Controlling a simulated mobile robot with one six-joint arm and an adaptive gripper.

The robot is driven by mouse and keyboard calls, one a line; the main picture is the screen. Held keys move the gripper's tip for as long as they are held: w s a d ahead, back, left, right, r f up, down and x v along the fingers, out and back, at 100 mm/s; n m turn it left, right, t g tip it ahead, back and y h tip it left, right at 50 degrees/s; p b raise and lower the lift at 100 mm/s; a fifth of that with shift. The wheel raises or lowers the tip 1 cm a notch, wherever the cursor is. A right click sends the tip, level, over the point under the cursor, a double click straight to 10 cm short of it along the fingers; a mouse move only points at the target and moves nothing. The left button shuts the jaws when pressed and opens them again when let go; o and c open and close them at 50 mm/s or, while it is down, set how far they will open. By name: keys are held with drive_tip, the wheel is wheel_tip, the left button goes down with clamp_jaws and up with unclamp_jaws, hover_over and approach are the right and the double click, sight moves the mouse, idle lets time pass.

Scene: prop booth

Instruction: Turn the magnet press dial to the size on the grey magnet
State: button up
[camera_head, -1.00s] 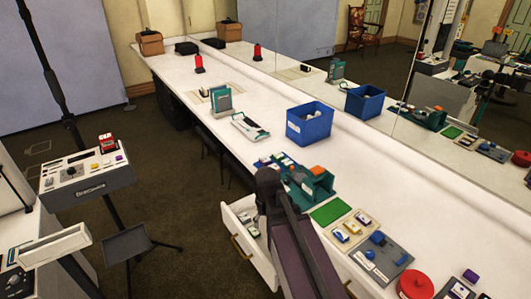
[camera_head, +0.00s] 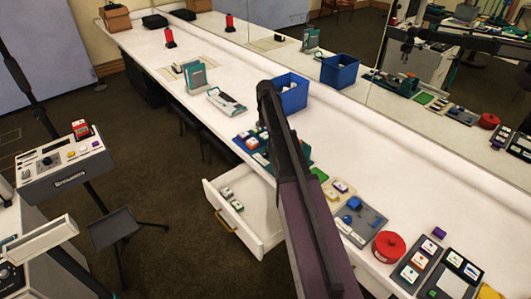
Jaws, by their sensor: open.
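A grey board with blue parts (camera_head: 372,222), one of them knob-like, lies on the near part of the white counter, right of my arm. I cannot tell whether it is the magnet press, and no size marking is readable. A teal device (camera_head: 304,152) stands partly hidden behind my arm. Small light blocks (camera_head: 237,206) lie in the open drawer; I cannot pick out a grey magnet. My dark arm reaches up over the counter, its visible end in front of the blue bin. My gripper itself is hidden beyond the arm.
The drawer (camera_head: 262,228) stands open toward the aisle. A blue bin (camera_head: 293,101), a red round container (camera_head: 389,246) and card trays (camera_head: 411,272) are on the counter (camera_head: 400,170). A console (camera_head: 65,175) stands at left. The mirror runs along the back.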

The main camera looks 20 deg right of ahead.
sight(266, 153)
drive_tip(key=shift+f, duration=0.2)
idle(0.3)
wheel_tip(266, 153, down, 13)
drive_tip(key=b, duration=1.3)
drive_tip(key=shift+f+b, duration=0.2)
drive_tip(key=shift+b, duration=0.2)
clamp_jaws()
